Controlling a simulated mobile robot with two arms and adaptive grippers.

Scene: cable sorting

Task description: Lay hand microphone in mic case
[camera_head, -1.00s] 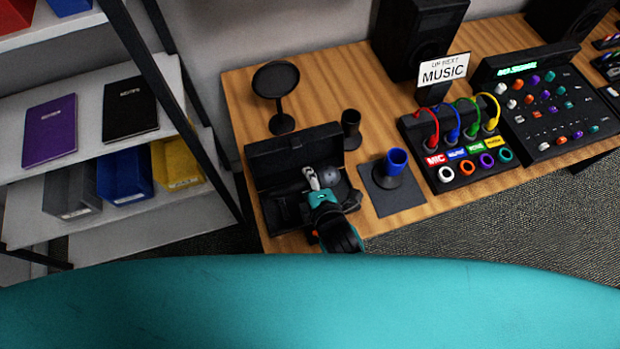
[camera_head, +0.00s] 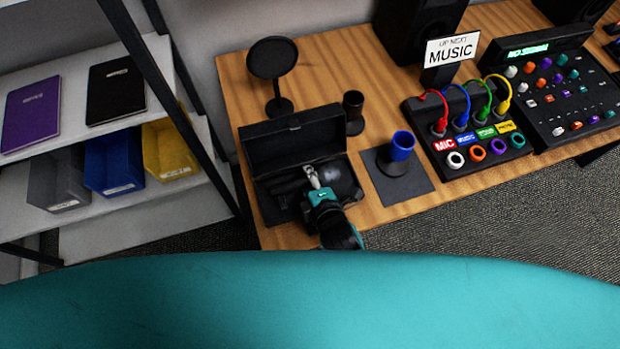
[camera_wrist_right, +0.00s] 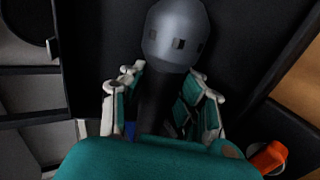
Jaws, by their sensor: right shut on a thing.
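The black mic case (camera_head: 285,135) stands open on the wooden desk, its lid raised at the back. My right gripper (camera_head: 313,180) is over the case's open base. In the right wrist view, the hand microphone (camera_wrist_right: 173,35) has a grey rounded head and a dark handle, which runs between the two fingers of my right gripper (camera_wrist_right: 155,100). The gripper is shut on the handle. In the head view the microphone is dark against the case and partly covered by the gripper, so I cannot tell if it touches the case floor. My left gripper is not in view.
A blue cup-shaped holder (camera_head: 402,146) on a dark mat stands right of the case. A small dark cup (camera_head: 353,105) and a round pop filter (camera_head: 272,60) stand behind it. The cable box (camera_head: 470,125) is farther right. A shelf (camera_head: 200,222) is at left.

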